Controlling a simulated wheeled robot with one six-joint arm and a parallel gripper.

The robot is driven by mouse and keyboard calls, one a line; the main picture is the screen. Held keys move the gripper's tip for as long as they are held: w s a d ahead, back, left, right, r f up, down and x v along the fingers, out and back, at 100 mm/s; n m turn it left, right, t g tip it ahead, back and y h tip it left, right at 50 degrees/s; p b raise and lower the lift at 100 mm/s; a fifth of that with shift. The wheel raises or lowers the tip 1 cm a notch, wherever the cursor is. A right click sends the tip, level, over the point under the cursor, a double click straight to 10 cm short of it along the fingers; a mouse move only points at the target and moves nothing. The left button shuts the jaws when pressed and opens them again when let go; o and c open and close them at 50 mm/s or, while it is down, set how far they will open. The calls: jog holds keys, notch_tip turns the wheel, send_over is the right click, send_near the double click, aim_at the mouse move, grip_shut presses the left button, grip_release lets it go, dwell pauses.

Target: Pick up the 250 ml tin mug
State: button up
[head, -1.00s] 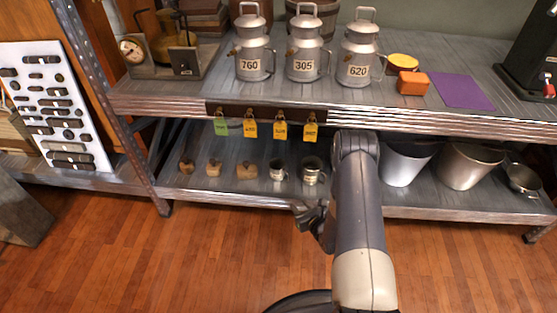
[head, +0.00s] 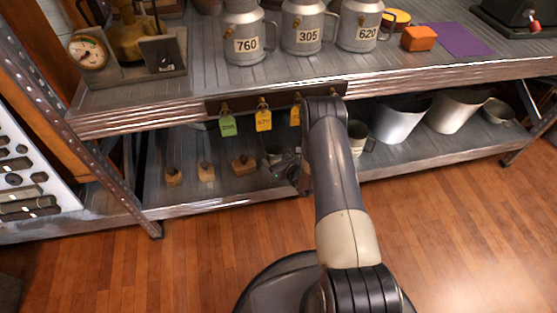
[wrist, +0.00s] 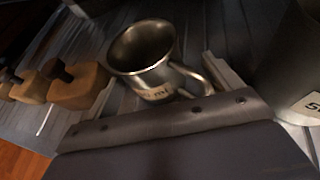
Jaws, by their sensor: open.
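A small metal tin mug (wrist: 145,65) stands on the lower shelf in the wrist view, its handle toward the right. Its label ends in "ml", but the number is not clearly readable. My gripper (wrist: 158,72) is open, with one finger on each side of the mug and nothing clamped. In the head view my gripper (head: 288,165) is at the lower shelf, and my arm hides most of this mug. A second, larger tin mug (head: 358,138) shows just right of my arm; in the wrist view it is a dark body (wrist: 285,70) with a label starting with "5".
Wooden knobbed blocks (head: 207,172) stand left of the mug. Metal buckets (head: 400,125) stand to the right. Green (head: 228,126) and yellow (head: 263,120) tags hang from the upper shelf edge (head: 430,75) above. Numbered milk cans (head: 302,35) stand on top.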

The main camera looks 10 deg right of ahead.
jog(key=shift+w+a+f, duration=0.1)
jog(key=shift+w+f, duration=0.1)
jog(key=shift+w, duration=0.25)
jog(key=c, duration=1.1)
jog(key=shift+r, duration=0.1)
